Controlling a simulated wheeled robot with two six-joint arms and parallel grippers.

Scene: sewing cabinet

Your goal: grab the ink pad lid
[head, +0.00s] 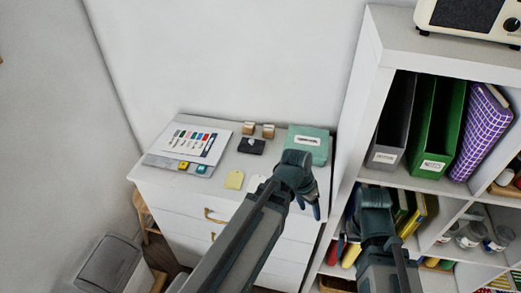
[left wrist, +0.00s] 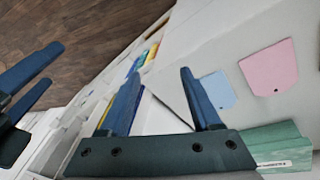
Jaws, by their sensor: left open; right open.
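A small dark flat piece with a white mark (head: 251,146) lies on the white cabinet top (head: 215,192), in front of two small wooden blocks. I cannot tell whether it is the ink pad, its lid, or both together. It is not seen in the left wrist view. My left gripper (head: 309,203) is open near the cabinet's right front edge, right of and nearer than the dark piece. Its open fingers show empty in the left wrist view (left wrist: 162,100). My right gripper (head: 348,243) is open in front of the shelf unit.
A teal box (head: 306,145) is at the back right of the top; wooden blocks (head: 259,129), a printed sheet (head: 196,142) and a yellow tag (head: 234,180) lie left of it. Pink (left wrist: 268,67) and blue (left wrist: 216,90) tags show too. A shelf unit (head: 372,62) stands right.

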